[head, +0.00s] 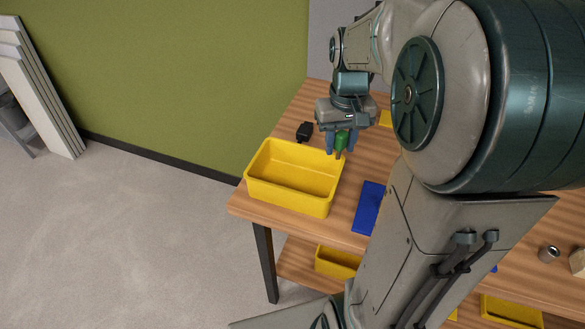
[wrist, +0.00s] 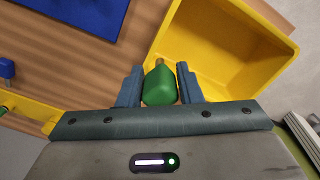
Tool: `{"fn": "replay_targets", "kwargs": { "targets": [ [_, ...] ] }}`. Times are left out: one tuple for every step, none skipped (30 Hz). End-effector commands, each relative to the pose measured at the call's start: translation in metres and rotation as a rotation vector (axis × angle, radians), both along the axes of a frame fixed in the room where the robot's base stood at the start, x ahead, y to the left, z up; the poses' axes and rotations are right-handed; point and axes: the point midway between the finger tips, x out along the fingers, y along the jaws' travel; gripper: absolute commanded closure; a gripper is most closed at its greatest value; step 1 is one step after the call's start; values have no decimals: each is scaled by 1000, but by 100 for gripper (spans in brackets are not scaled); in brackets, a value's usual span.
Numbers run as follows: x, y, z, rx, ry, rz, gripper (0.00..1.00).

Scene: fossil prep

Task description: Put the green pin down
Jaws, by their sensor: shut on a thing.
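The green pin (head: 341,140) is held in my gripper (head: 337,145), near the right rim of a yellow bin on the wooden table. In the wrist view the green pin (wrist: 160,85) sits between the two fingers of my gripper (wrist: 160,88), and a tan tip shows beyond its green body. The gripper is shut on it. The yellow bin (wrist: 240,48) lies just beyond and right of the pin in that view. I cannot tell exactly how high the pin is above the table.
The yellow bin (head: 290,198) looks empty. A blue mat (head: 368,208) lies right of it, and a small black object (head: 305,131) lies behind it. Bare wooden tabletop (head: 345,190) shows between bin and mat. My arm hides much of the table's right side.

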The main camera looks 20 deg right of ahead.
Motion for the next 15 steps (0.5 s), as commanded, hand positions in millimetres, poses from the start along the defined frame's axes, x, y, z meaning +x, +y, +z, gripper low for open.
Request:
{"fn": "replay_targets", "kwargs": {
  "targets": [
    [3,12,-6,0,4,6,100],
    [5,19,-11,0,5,8,100],
    [8,28,-16,0,5,7,100],
    [10,34,-21,1,6,6,100],
    [13,41,-25,0,5,8,100],
    [15,50,-30,1,6,6,100],
    [18,56,-34,0,5,5,100],
    [20,62,-38,0,5,7,100],
    [22,69,-42,0,4,5,100],
    [23,73,-45,0,5,4,100],
    [25,77,-48,0,4,3,100],
    [27,82,-51,0,3,4,100],
    [28,85,-53,0,3,2,100],
    [28,87,-55,0,3,2,100],
    [29,89,-56,0,2,1,100]
  ]
}}
